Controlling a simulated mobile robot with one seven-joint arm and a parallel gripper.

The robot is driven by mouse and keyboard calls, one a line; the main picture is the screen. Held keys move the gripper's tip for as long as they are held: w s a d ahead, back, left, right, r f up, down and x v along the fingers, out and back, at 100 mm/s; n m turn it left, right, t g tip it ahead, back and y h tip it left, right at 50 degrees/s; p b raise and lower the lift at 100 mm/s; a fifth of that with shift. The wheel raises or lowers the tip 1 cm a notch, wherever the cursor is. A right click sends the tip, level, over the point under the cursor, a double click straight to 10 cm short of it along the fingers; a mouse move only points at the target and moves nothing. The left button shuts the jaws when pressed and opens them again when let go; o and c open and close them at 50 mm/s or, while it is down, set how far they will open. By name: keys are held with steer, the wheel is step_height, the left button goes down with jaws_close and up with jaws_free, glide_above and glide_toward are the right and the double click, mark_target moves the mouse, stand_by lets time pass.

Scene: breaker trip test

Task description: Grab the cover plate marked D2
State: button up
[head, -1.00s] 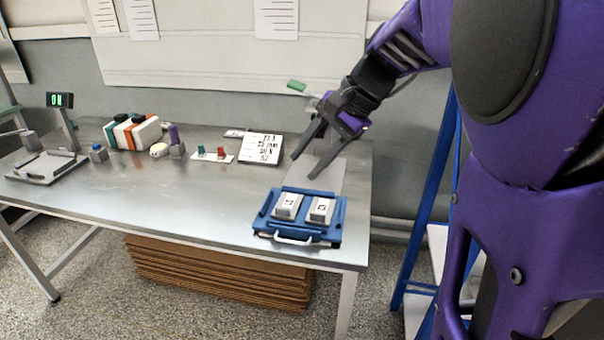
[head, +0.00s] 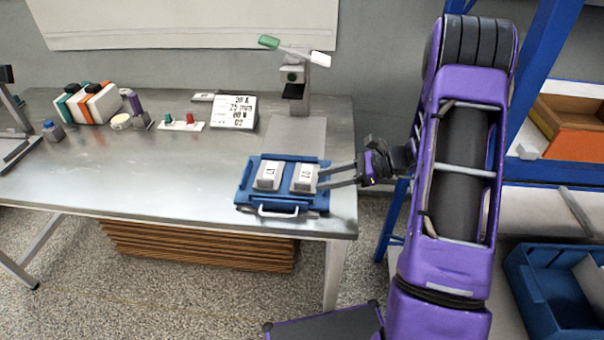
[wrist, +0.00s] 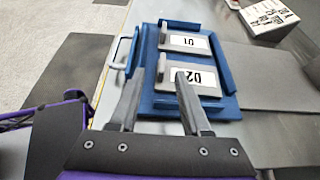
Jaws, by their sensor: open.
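The D2 cover plate (head: 304,178) is a small grey block with a white label. It sits in the right half of a blue tray (head: 243,197). In the wrist view the D2 plate (wrist: 205,90) is the nearer one, with its label upside down. The D1 cover plate (head: 268,176) lies beside it, farther off in the wrist view (wrist: 187,42). My gripper (head: 322,179) is open and reaches in from the right, its fingertips at the right edge of D2.
The tray has a white front handle (head: 277,212) near the table's front edge. Behind it stand a grey device with a green-ended lever (head: 292,75) and a printed card (head: 235,112). A blue rack post (head: 393,215) is at the right. The left front tabletop is clear.

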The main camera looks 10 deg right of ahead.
mark_target(302, 182)
steer(key=shift+w+d+f+m, duration=0.1)
steer(key=shift+d+f+m, duration=0.1)
steer(key=shift+m, duration=0.1)
steer(key=shift+w+a+f, duration=0.1)
steer(key=shift+a, duration=0.1)
steer(key=x, duration=0.7)
jaws_close()
